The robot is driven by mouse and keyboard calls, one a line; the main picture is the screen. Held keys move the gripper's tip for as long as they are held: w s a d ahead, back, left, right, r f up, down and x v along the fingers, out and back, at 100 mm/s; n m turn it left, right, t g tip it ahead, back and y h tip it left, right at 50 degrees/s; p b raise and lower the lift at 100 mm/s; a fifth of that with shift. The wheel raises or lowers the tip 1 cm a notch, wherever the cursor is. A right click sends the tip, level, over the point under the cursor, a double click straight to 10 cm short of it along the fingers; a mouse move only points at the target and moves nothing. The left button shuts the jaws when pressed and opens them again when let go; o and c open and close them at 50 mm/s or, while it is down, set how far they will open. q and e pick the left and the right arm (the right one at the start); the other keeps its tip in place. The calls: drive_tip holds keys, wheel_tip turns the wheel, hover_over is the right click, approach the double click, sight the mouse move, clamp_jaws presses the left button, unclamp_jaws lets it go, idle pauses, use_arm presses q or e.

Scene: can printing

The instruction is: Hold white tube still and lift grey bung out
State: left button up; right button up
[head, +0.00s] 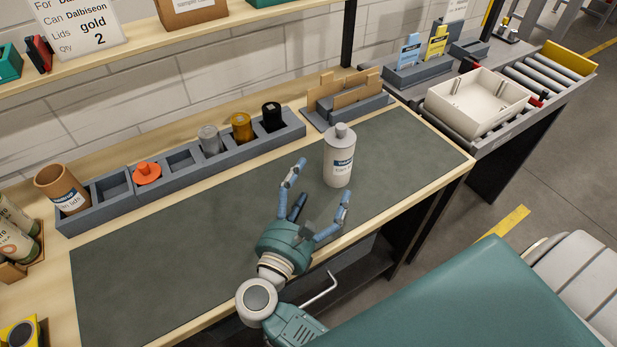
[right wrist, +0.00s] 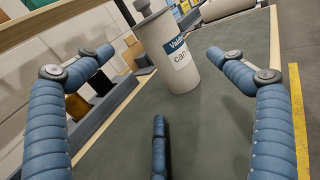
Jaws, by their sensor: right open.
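In the right wrist view the white tube (right wrist: 172,55) stands ahead between the spread fingers, and the bung (right wrist: 143,8) is partly cut off by the top edge. My right gripper (head: 318,183) is open and empty, just in front of the tube and apart from it; its blue fingers also show in the right wrist view (right wrist: 158,75). My left gripper is not in view.
A grey rack (head: 180,180) behind the mat holds an orange item (head: 147,172) and grey, gold and black cylinders. A brown cup (head: 63,188) stands at its left end. A card holder (head: 346,104) is behind the tube. The mat (head: 170,260) is clear at left.

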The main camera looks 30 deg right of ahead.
sight(329, 163)
drive_tip(key=shift+w+d+r, duration=0.1)
drive_tip(key=shift+w+d, duration=0.1)
drive_tip(key=shift+d, duration=0.05)
drive_tip(key=x, duration=0.1)
drive_tip(key=p+x, duration=0.2)
drive_tip(key=x, duration=0.1)
drive_tip(key=shift+s+r, duration=0.2)
drive_tip(key=shift+r, duration=0.1)
drive_tip(key=p+x, duration=0.1)
drive_tip(key=x, duration=0.4)
drive_tip(key=shift+w+f+p, duration=0.15)
drive_tip(key=shift+f+p, duration=0.05)
drive_tip(key=shift+p, duration=0.2)
drive_tip(key=shift+w+d+f, duration=0.1)
drive_tip(key=shift+w+d, duration=0.15)
drive_tip(key=shift+d, duration=0.15)
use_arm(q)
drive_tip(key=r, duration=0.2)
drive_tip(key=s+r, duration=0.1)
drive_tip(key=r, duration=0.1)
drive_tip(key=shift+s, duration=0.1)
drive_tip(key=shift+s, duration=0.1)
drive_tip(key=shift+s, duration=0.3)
use_arm(e)
drive_tip(key=c, duration=1.2)
drive_tip(key=shift+c, duration=0.4)
drive_tip(key=o, duration=1.3)
drive_tip(key=shift+c, duration=0.2)
